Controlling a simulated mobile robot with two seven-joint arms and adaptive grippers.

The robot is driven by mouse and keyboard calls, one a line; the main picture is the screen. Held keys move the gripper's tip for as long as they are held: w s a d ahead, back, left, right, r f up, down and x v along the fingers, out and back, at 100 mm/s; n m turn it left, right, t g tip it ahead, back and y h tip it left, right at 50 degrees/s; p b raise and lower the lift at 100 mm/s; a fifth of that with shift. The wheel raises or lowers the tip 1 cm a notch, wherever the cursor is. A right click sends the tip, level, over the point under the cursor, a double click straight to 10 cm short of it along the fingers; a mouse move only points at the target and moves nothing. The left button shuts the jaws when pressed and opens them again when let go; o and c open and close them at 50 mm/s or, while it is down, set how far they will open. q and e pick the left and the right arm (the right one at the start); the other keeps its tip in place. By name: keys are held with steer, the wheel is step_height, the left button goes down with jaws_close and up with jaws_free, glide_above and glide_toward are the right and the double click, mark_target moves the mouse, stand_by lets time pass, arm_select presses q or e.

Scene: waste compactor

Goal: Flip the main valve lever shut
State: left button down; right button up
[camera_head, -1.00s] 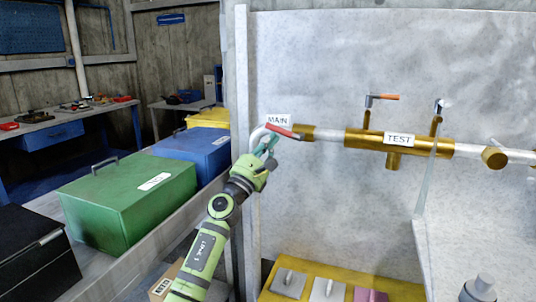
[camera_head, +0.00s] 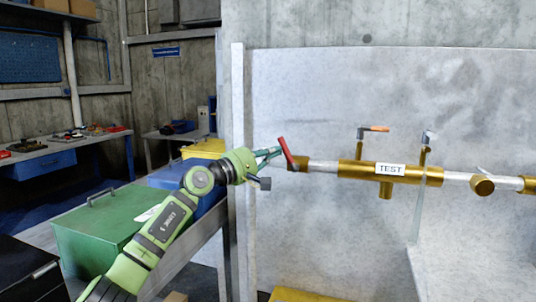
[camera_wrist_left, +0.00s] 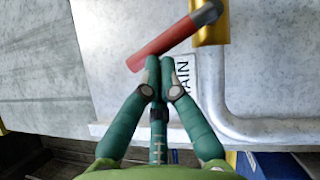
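The main valve's red lever (camera_head: 286,152) stands steeply tilted at the left end of the brass pipe fitting (camera_head: 298,164). In the left wrist view the lever (camera_wrist_left: 165,43) runs diagonally from the brass valve (camera_wrist_left: 210,25) down to the lower left. My left gripper (camera_head: 277,152) is just left of the lever. In the left wrist view its green fingertips (camera_wrist_left: 162,62) are together, right at the lever's underside, with nothing visible between them. Whether they touch it is unclear. The MAIN label (camera_wrist_left: 185,80) is partly behind the fingers. My right gripper is not in view.
A brass TEST section (camera_head: 350,168) with two small upright valves continues right along the pipe. A grey wall panel (camera_head: 310,90) stands behind it. Green (camera_head: 80,225) and blue (camera_head: 180,174) bins stand at the left. A bent grey pipe (camera_wrist_left: 215,110) passes beside the fingers.

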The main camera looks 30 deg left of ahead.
arm_select(q)
steer(key=m+g+p, duration=0.1)
steer(key=d+r+m+p, duration=0.1)
steer(key=m, duration=0.1)
steer(key=shift+w+d+r+g, duration=0.2)
steer(key=shift+d+g, duration=0.1)
steer(key=shift+g, duration=0.1)
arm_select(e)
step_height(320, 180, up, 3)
arm_select(q)
steer(key=shift+d+f+p, duration=0.1)
steer(key=shift+d+p, duration=0.05)
steer(key=shift+p, duration=0.3)
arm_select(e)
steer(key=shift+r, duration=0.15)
